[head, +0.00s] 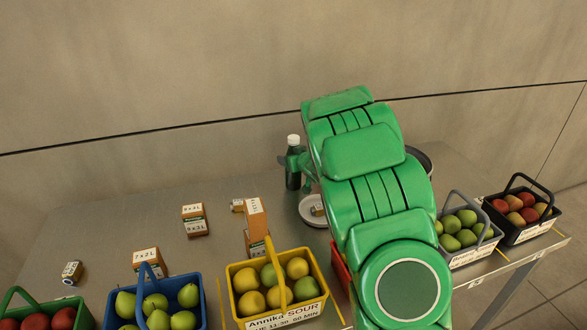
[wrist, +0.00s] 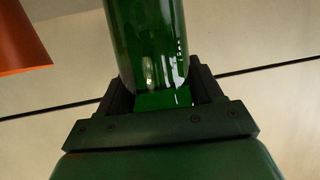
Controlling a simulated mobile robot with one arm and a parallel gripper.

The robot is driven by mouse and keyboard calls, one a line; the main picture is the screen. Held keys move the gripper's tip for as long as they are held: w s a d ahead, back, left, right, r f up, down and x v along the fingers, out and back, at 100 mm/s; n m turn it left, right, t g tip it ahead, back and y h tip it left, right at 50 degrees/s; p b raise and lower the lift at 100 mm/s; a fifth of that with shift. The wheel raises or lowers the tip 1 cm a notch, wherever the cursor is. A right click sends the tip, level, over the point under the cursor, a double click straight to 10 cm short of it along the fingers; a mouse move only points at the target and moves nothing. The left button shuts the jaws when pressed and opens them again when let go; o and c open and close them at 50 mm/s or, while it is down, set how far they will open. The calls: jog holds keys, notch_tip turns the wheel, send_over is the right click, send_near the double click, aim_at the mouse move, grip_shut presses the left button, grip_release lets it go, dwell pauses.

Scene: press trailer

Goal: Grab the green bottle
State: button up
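The green bottle (head: 293,168), dark glass with a white cap, is upright near the back of the grey table in the head view. In the wrist view the bottle (wrist: 152,45) is large, its lower end between the two dark fingers of my gripper (wrist: 160,88) and its top out of frame. The fingers lie close along both sides of it. I cannot tell whether they press on the glass. In the head view my green arm hides much of my gripper, and green finger parts show beside the bottle. Whether its base touches the table is unclear.
The table (head: 100,225) carries a yellow basket (head: 285,312), a blue basket (head: 203,300), a grey basket (head: 484,248) and a black basket (head: 536,226), all with fruit. Small labelled boxes (head: 194,219) stand mid-table. A round plate (head: 311,218) lies near the bottle. A wall is behind.

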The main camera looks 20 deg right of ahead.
jog(key=c, duration=0.6)
jog(key=shift+r, duration=0.1)
notch_tip(320, 180, up, 3)
jog(key=shift+f, duration=0.1)
jog(key=s+r, duration=0.1)
jog(key=r, duration=0.1)
jog(key=s+r, duration=0.3)
jog(key=r, duration=0.1)
jog(key=shift+s+a, duration=0.3)
jog(key=shift+a, duration=0.05)
send_near(291, 141)
jog(key=shift+s+a+r, duration=0.25)
jog(key=shift+s+a, duration=0.15)
jog(key=shift+a, duration=0.3)
jog(key=shift+s+a+r, duration=0.3)
jog(key=shift+s+a, duration=0.1)
jog(key=shift+a, duration=0.25)
